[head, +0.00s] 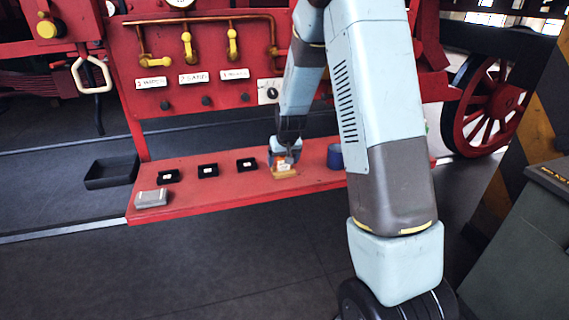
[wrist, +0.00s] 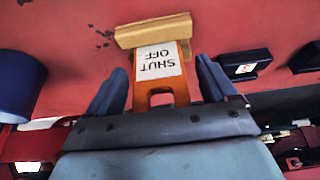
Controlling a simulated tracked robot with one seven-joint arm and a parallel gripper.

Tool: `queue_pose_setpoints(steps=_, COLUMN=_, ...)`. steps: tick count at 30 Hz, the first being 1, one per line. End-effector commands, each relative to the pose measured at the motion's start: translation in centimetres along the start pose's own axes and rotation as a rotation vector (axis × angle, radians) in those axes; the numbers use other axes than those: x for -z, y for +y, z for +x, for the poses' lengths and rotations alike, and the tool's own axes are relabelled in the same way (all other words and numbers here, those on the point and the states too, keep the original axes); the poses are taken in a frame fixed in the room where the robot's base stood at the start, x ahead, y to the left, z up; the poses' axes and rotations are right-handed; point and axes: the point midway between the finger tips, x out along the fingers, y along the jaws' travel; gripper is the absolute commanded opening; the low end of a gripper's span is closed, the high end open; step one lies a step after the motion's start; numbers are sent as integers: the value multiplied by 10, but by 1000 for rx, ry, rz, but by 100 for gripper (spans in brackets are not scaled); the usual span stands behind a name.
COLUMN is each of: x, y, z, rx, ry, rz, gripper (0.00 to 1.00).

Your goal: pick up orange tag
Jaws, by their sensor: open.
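The orange tag (wrist: 160,82) has a white label reading "SHUT OFF". It stands in a tan wooden holder (wrist: 155,30) on the red shelf, and shows small in the head view (head: 284,163). My gripper (wrist: 160,88) is open, with one finger on each side of the tag in the wrist view. Small gaps show between the fingers and the tag. In the head view my gripper (head: 284,152) is down at the shelf, just over the holder, and partly hides the tag.
The red shelf (head: 230,188) also bears several small black holders (head: 208,171), a grey box (head: 151,198) and a blue cylinder (head: 335,156), partly behind my arm. A black tray (head: 111,171) lies left of it. A red panel with yellow-handled valves (head: 187,42) rises behind.

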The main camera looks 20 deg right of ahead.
Motion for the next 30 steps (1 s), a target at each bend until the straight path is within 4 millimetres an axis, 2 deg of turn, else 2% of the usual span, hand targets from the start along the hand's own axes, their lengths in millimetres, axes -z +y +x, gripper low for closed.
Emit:
queue_pose_setpoints(steps=5, x=0, y=0, z=0, rx=0, ry=0, rz=0, gripper=84)
queue_pose_setpoints(steps=23, x=0, y=0, z=0, rx=0, ry=0, rz=1, gripper=27)
queue_pose_setpoints(steps=30, x=0, y=1, z=-1, rx=0, ry=0, rz=1, gripper=27)
